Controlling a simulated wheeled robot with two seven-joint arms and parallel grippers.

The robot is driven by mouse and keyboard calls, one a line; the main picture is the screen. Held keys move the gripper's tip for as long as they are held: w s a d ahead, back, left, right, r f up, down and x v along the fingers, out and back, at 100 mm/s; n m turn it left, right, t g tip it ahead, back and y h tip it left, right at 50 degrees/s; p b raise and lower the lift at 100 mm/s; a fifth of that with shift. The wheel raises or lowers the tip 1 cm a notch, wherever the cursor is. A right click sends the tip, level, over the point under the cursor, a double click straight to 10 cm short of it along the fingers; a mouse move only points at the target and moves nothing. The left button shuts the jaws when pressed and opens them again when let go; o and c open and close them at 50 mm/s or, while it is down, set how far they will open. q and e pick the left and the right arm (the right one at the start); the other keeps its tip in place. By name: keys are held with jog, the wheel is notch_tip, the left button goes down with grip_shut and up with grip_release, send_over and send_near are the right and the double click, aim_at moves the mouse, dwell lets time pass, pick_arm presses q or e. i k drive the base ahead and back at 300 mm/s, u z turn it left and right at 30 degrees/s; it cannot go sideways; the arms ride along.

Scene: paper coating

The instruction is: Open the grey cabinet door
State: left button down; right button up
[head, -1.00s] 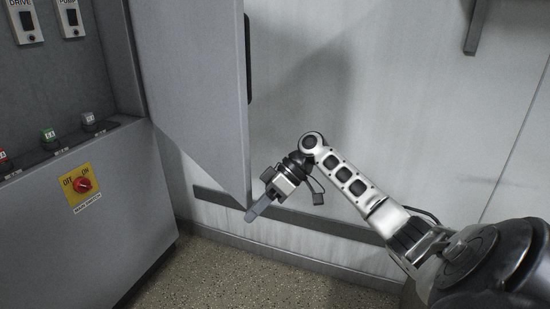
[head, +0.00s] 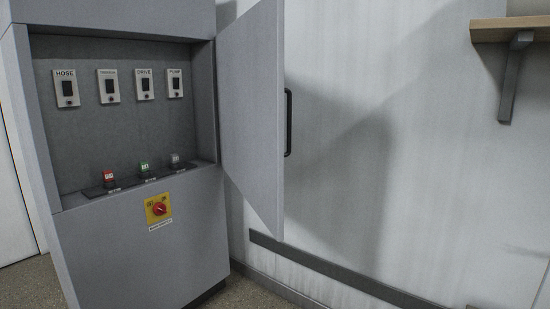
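The grey cabinet (head: 135,250) stands at the left of the head view. Its door (head: 250,110) is swung wide open on the right side, with a black handle (head: 288,122) on its outer face. The open recess shows several labelled switch plates, including HOSE (head: 66,88) and PUMP (head: 175,83). On the ledge below are a red button (head: 108,176), a green button (head: 144,168) and a grey one (head: 175,160). A red rotary switch on a yellow plate (head: 158,207) is on the lower front. Neither of my grippers shows.
A pale wall (head: 400,170) with a dark rail (head: 330,268) is behind and right of the door. A wooden shelf (head: 505,28) on a grey bracket (head: 514,75) juts out at the upper right. Some speckled floor (head: 245,293) shows at the bottom.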

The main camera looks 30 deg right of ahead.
aim_at(250, 52)
jog(key=z, duration=0.6)
jog(key=i, duration=1.05)
jog(key=z, duration=0.95)
